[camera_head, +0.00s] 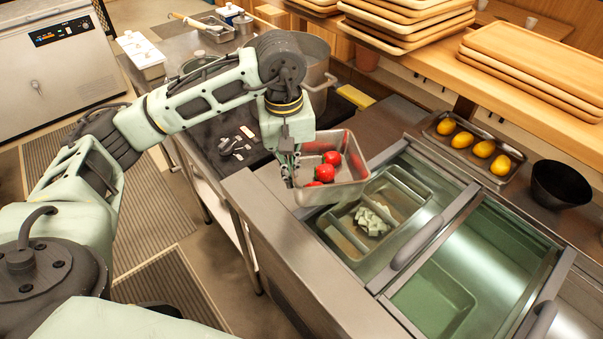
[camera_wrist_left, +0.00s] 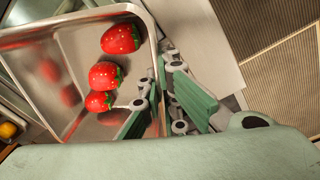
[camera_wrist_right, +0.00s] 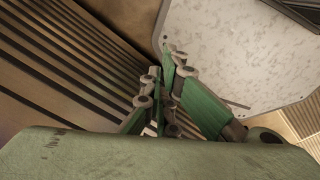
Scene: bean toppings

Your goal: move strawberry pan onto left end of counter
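The strawberry pan (camera_head: 335,191) is a metal pan with 3 red strawberries (camera_head: 325,172), seen in the head view over the near left edge of the open cooler. My left gripper (camera_head: 288,178) is shut on the pan's left wall. In the left wrist view one finger is inside the pan (camera_wrist_left: 85,45) and one outside, with the rim between them. The counter's left part (camera_head: 225,125) is left of and behind the pan. My right gripper (camera_wrist_right: 168,75) shows only in its wrist view, its fingers close together with nothing visible between them.
Black and pale small pieces (camera_head: 236,146) lie on the left counter. A large pot (camera_head: 318,75) stands behind them. The cooler holds a pan of white cubes (camera_head: 372,219). A tray of yellow fruit (camera_head: 462,140) and a black bowl (camera_head: 560,184) are at right.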

